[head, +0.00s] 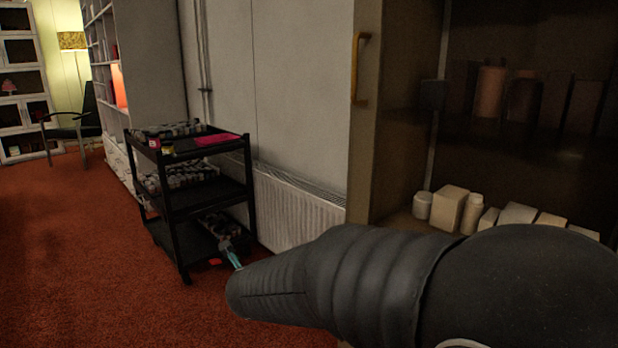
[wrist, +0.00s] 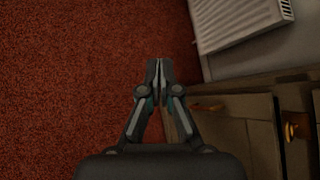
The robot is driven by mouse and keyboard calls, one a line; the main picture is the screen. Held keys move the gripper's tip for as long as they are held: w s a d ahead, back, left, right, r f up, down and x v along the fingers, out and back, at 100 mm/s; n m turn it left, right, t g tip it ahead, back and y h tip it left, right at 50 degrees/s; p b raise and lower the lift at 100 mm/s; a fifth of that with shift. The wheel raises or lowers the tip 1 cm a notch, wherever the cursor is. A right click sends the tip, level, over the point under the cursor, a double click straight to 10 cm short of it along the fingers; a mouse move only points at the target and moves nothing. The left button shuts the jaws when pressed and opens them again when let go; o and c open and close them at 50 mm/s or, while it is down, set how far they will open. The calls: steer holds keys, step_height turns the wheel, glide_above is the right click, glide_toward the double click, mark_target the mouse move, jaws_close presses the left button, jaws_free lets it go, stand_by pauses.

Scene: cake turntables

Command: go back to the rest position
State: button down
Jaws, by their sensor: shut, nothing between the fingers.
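My gripper (wrist: 158,68) is shut and empty in the wrist view, its two fingertips together above the red carpet. In the head view my dark padded arm reaches in from the lower right. A small grey and teal part shows just past its end, in front of the black cart; it looks like my gripper's tip, too small to tell its state. No cake turntable can be made out in either view.
A black three-shelf cart (head: 204,211) holds small jars and a pink item (head: 217,139). A white radiator (head: 296,209) is on the wall beside it. An open cabinet (head: 401,190) with boxes and jars stands right. Red carpet (head: 90,270) is clear at left.

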steer(key=s+d+r+n+g+y, duration=0.2)
steer(key=s+n+g+y, duration=0.3)
steer(key=s+n, duration=1.3)
steer(key=s+d+r+n+h, duration=0.1)
steer(key=s+d+n+h, duration=0.2)
steer(key=d, duration=1)
steer(key=s+d+r+n+h, duration=0.1)
steer(key=s+d+n+h, duration=0.3)
steer(key=d, duration=0.8)
steer(key=shift+s+d+r+n+t, duration=0.2)
steer(key=shift+s+d+n+t, duration=0.15)
steer(key=shift+s+n, duration=0.75)
steer(key=shift+w, duration=0.15)
